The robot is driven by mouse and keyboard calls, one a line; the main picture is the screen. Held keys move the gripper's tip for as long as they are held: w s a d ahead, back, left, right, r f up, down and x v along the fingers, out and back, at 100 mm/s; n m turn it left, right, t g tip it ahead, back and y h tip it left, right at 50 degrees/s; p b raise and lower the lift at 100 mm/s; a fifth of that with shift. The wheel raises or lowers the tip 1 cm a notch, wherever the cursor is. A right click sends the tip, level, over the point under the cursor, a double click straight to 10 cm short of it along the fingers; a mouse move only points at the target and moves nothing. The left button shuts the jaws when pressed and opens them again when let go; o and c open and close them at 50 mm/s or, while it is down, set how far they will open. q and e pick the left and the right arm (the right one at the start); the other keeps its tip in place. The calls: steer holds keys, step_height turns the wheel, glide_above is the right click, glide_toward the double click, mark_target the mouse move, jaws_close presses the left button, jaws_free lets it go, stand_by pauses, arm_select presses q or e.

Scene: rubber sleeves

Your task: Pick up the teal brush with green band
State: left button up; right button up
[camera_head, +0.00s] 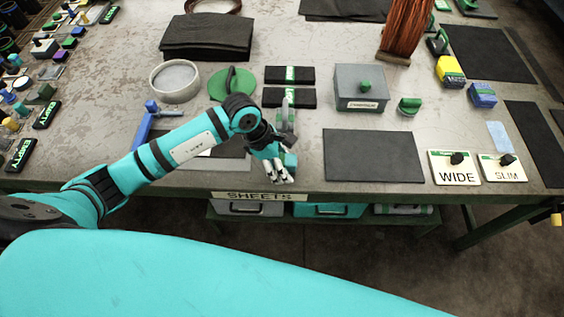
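My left gripper (281,178) points down at the front edge of the table, above the "SHEETS" label. Its pale fingertips show, but whether they are apart or closed on something is too small to tell. A green piece (291,159) shows right beside the gripper, partly hidden by it; I cannot tell if it belongs to the teal brush with green band. A grey upright part (286,112) shows just behind the wrist. No teal brush can be made out clearly. My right gripper is not in view.
A grey lidded box (361,88) and a dark mat (373,156) lie to the right, with "WIDE" (455,168) and "SLIM" (503,168) plates beyond. A round tray (175,82), a green disc (232,84) and a blue bracket (145,125) are to the left.

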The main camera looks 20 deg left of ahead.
mark_target(284, 158)
arm_select(q)
steer(key=c, duration=1.2)
steer(key=shift+r, duration=0.15)
steer(key=shift+r+b, duration=0.3)
steer(key=shift+r, duration=0.2)
step_height(284, 158, up, 2)
steer(key=shift+r+b, duration=0.1)
steer(key=shift+b, duration=0.35)
steer(key=s+d+b, duration=0.1)
steer(key=s+d, duration=0.1)
steer(key=s, duration=0.5)
steer(key=s+d+r+b, duration=0.1)
steer(key=s+d+b, duration=0.1)
steer(key=s, duration=0.6)
steer(key=shift+s+d+r+b, duration=0.2)
steer(key=shift+d+r+b, duration=0.1)
steer(key=shift+d, duration=0.15)
